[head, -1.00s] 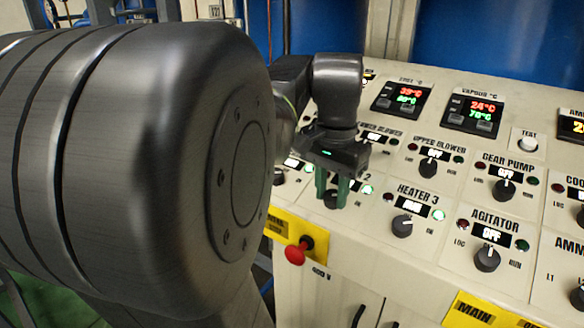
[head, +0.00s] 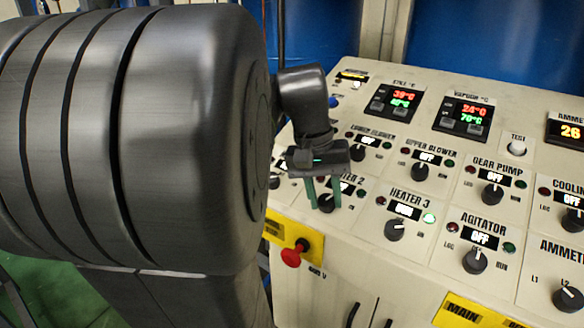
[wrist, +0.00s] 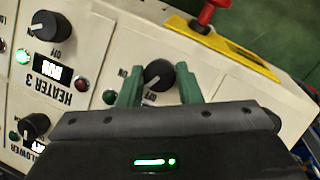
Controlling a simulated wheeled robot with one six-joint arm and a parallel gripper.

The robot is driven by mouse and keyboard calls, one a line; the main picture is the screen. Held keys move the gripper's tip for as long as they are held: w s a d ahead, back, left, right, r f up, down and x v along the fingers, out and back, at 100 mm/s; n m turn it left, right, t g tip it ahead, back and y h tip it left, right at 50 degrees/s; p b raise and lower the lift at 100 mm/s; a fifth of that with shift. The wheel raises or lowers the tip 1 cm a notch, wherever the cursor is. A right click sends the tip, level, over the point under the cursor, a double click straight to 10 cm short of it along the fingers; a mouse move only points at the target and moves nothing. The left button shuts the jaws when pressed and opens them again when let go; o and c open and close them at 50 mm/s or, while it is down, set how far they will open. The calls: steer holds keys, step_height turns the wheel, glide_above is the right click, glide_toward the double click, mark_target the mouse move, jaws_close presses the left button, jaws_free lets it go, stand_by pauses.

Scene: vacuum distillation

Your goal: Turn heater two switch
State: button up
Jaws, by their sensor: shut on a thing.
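The heater two switch is a round black knob (head: 326,203) on the sloping cream panel, under a partly covered "2" label. My gripper (head: 325,205) reaches down over it, one green finger on each side. In the wrist view the knob (wrist: 158,74) sits between the green fingertips (wrist: 159,78), which are shut on it. A white mark on the knob points to the lower left, towards a label partly covered by the gripper. The heater two display is mostly hidden by my gripper. Its green lamp (head: 361,191) looks dark.
The heater 3 knob (head: 394,230) is close on the right, with its green lamp (head: 429,218) lit. A red push button (head: 293,256) on a yellow plate sticks out at the panel's front edge. The lower blower knob (head: 358,153) is behind.

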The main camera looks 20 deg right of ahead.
steer(key=n+h+p, duration=0.1)
steer(key=n+h, duration=0.1)
steer(key=n, duration=0.2)
steer(key=shift+a+n, duration=0.1)
steer(key=shift+n, duration=0.6)
steer(key=o, duration=1)
steer(key=shift+c, duration=0.2)
steer(key=v, duration=1.3)
steer(key=shift+a+r, duration=0.25)
steer(key=shift+r, duration=0.05)
steer(key=shift+w, duration=0.1)
steer(key=x, duration=1.4)
steer(key=shift+d+r, duration=0.1)
